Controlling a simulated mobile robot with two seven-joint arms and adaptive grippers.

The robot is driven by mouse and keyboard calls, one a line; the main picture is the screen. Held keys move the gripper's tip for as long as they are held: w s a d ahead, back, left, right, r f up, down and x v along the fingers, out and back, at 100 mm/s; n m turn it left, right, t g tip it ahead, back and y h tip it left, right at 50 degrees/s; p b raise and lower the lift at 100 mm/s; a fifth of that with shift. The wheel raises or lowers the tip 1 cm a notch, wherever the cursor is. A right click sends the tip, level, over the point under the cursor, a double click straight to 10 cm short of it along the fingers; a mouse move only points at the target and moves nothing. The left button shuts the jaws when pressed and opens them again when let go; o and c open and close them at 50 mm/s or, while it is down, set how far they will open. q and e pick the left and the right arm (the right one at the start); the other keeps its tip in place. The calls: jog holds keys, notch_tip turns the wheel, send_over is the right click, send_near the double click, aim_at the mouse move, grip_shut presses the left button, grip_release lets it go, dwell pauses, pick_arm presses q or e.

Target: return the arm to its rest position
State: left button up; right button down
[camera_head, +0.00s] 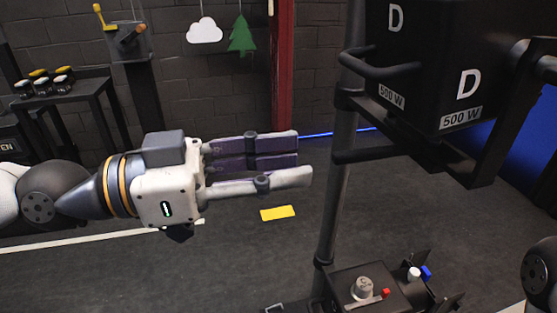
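My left arm comes in from the left, and its white gripper (303,160) is held out over the floor, pointing right. Its long fingers lie nearly parallel, with dark purple inner pads showing and a gap between the upper fingers and the lower one. Nothing is held between them. The fingertips appear short of the grey upright pole (335,205) in the picture. My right gripper is out of view; only a dark rounded part of my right arm shows at the lower right edge.
A black box marked D and 500 W (435,65) hangs at the upper right. A control box (365,285) with a knob and red, white and blue buttons stands below. A black table (65,100) with several buttons is at left. Open floor holds a yellow patch (278,213).

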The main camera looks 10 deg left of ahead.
pick_arm(q)
jog(key=s+d+f+n+g+y+p, duration=0.1)
jog(key=s+d+f+n+g, duration=0.3)
jog(key=f, duration=0.5)
jog(key=s+d+f+n+g+y, duration=0.25)
jog(key=s+d+f, duration=0.2)
jog(key=f, duration=0.55)
jog(key=s+a+f+n+g+y, duration=0.2)
jog(key=s+a+f+n+y, duration=0.25)
jog(key=s+f, duration=0.7)
jog(key=s+a+f+n+g+y, duration=0.1)
jog(key=s+a+f+y, duration=0.3)
jog(key=a, duration=0.5)
jog(key=s+a+f+g+y+p, duration=0.1)
jog(key=s+a+f+y, duration=0.2)
jog(key=a, duration=0.6)
notch_tip(320, 180, down, 3)
jog(key=shift+s+a+r+n+y+p, duration=0.15)
jog(key=shift+s+a+n+y+p, duration=0.2)
jog(key=shift+s, duration=0.85)
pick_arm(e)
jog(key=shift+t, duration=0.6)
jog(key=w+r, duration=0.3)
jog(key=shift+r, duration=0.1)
pick_arm(q)
jog(key=shift+d, duration=0.1)
